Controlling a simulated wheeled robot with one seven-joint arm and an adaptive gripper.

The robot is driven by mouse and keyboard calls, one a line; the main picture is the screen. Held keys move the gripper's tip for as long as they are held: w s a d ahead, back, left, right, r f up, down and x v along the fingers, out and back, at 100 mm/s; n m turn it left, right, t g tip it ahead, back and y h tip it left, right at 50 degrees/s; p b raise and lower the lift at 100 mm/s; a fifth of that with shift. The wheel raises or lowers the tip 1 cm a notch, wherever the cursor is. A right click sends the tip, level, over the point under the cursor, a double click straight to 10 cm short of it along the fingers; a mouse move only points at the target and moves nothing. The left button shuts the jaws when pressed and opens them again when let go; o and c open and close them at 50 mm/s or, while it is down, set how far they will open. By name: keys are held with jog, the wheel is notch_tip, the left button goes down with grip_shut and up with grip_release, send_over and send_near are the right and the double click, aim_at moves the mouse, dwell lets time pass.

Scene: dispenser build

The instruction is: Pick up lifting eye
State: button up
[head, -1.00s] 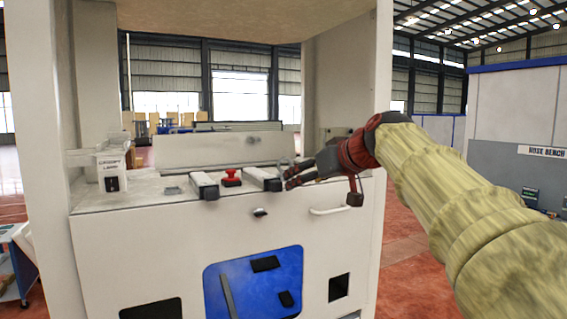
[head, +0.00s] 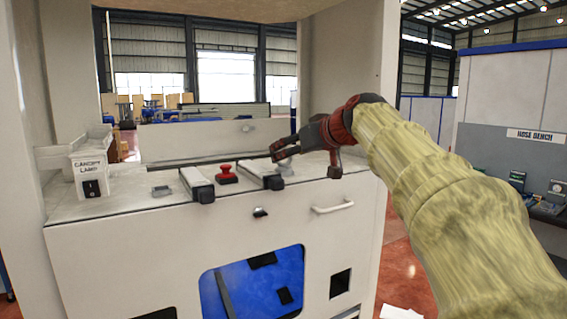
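A small grey metal piece (head: 287,169), which may be the lifting eye, shows on the white counter (head: 120,206) just beyond the end of the right grey bar. It is partly hidden and too small to make out clearly. My gripper (head: 274,152) is dark, with red parts behind its fingers, and reaches in from the right over the counter. Its fingertips are above and slightly left of the grey piece. The fingers look apart, with no object clearly seen between them.
Two grey bars (head: 197,184) (head: 259,175) flank a red button (head: 227,174) at the counter's front. A canopy lamp switch box (head: 92,178) stands left. A low back panel (head: 190,145) and the cabinet's right post (head: 352,85) bound the space. A handle (head: 333,207) projects below.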

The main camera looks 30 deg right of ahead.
jog(key=x, duration=0.2)
jog(key=p+x, duration=0.1)
jog(key=x, duration=0.2)
jog(key=shift+f, duration=0.3)
jog(key=shift+s, duration=0.1)
jog(key=shift+c, duration=0.3)
jog(key=c, duration=1.3)
